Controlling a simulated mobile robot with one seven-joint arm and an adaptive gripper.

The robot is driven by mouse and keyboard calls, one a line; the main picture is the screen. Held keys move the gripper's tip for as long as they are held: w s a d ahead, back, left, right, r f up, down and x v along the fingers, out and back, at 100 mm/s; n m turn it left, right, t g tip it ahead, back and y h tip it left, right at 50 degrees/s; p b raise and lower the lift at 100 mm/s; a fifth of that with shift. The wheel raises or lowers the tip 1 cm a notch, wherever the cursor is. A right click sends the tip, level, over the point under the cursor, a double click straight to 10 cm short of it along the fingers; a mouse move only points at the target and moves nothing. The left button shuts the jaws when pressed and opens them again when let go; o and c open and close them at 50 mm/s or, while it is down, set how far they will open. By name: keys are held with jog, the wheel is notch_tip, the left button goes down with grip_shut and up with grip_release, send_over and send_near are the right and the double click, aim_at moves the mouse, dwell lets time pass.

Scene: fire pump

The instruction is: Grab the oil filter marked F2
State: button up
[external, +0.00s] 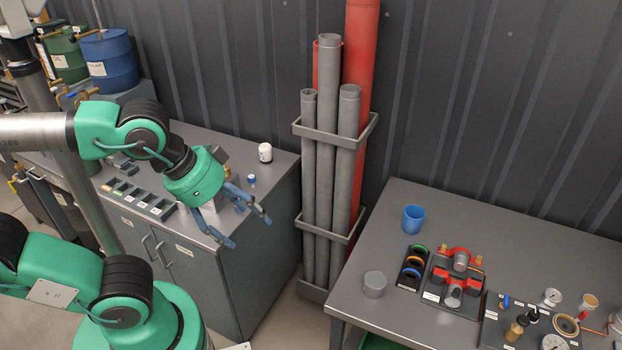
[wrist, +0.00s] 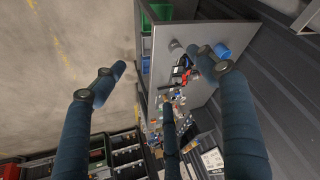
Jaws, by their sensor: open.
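No oil filter with a readable F2 mark shows in either view. My gripper (external: 248,228) is open and empty, with blue fingers spread over the front right corner of the left cabinet. In the wrist view my gripper (wrist: 156,62) has its fingers apart with nothing between them.
The right table (external: 400,219) holds a blue cup (external: 413,218), a red-and-grey valve assembly (external: 457,276) and several gauges. A rack of grey and red pipes (external: 328,160) stands between the benches. Small labelled trays (external: 138,199) lie on the left cabinet top.

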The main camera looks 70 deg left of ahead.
jog(key=shift+c, duration=0.5)
jog(key=w+a+r+g, duration=0.1)
jog(key=w+a, duration=1.2)
jog(key=w, duration=0.2)
jog(key=w+a+f+n+b, duration=0.1)
jog(key=w+a+f, duration=0.25)
jog(key=a, duration=0.65)
jog(key=w+a+f, duration=0.2)
jog(key=w+a, duration=0.2)
jog(key=a, duration=0.6)
jog(key=s+a+f+n+p, duration=0.1)
jog(key=a+f, duration=0.5)
jog(key=a, duration=0.9)
jog(key=s+a+f+n+y, duration=0.1)
jog(key=a+f, duration=0.6)
jog(key=a, duration=0.8)
jog(key=s+a+f+n+y+p, duration=0.1)
jog(key=s+a+f, duration=0.3)
jog(key=a, duration=1.2)
notch_tip(320, 180, down, 3)
jog(key=shift+s+f+n+g+p, duration=0.1)
jog(key=shift+s+n+g+p, duration=0.25)
jog(key=shift+n, duration=0.55)
